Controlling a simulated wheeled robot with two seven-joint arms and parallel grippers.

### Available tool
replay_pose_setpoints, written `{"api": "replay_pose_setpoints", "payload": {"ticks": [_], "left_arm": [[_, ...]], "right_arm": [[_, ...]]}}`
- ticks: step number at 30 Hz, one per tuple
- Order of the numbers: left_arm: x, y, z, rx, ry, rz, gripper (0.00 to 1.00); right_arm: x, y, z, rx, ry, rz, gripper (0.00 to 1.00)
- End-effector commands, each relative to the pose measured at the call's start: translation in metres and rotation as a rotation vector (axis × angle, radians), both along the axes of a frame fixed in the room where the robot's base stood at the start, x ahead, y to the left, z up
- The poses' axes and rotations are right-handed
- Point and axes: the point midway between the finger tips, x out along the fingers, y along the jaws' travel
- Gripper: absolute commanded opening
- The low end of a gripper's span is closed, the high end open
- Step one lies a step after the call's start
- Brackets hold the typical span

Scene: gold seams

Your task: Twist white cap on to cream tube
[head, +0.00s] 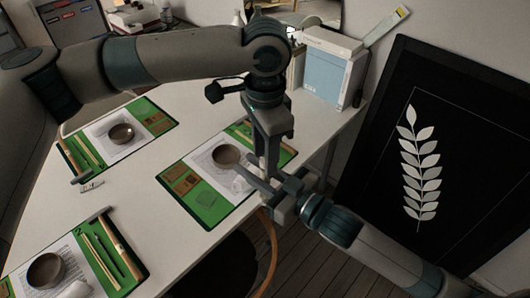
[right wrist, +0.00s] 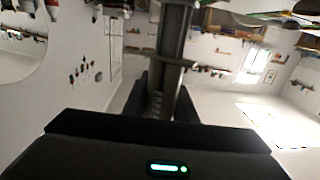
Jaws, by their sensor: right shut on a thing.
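My left gripper (head: 266,150) points down over the table's right end, and I cannot tell whether its jaws are open. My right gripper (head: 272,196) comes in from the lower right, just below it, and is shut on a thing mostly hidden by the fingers. A thin pale strip between the two grippers looks like the cream tube (head: 262,164), upright. The white cap cannot be made out clearly; it may be hidden at the left fingers. In the right wrist view, the dark gripper body and a grey upright part hide what is held.
The white table (head: 140,205) carries several green mats with papers, tools and dark bowls, one bowl (head: 226,155) left of the grippers. A small white piece (head: 92,185) lies on the table. A white-blue box (head: 328,72) stands behind. A black leaf panel (head: 425,160) leans at right.

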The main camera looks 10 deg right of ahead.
Motion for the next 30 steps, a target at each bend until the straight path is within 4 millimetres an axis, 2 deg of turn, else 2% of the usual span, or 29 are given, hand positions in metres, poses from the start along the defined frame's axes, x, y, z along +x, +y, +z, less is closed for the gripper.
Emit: {"api": "replay_pose_setpoints", "payload": {"ticks": [8,24,30], "left_arm": [[0.001,0.000,0.014,-0.001,-0.002,0.000,0.37],[0.001,0.000,0.100,-0.001,-0.001,0.001,0.37],[0.000,0.000,0.117,0.000,-0.001,0.000,0.37]], "right_arm": [[0.000,0.000,0.000,0.000,0.000,0.000,0.00],[0.000,0.000,0.000,0.000,0.000,0.000,0.00],[0.000,0.000,0.000,0.000,0.000,0.000,0.00]]}}
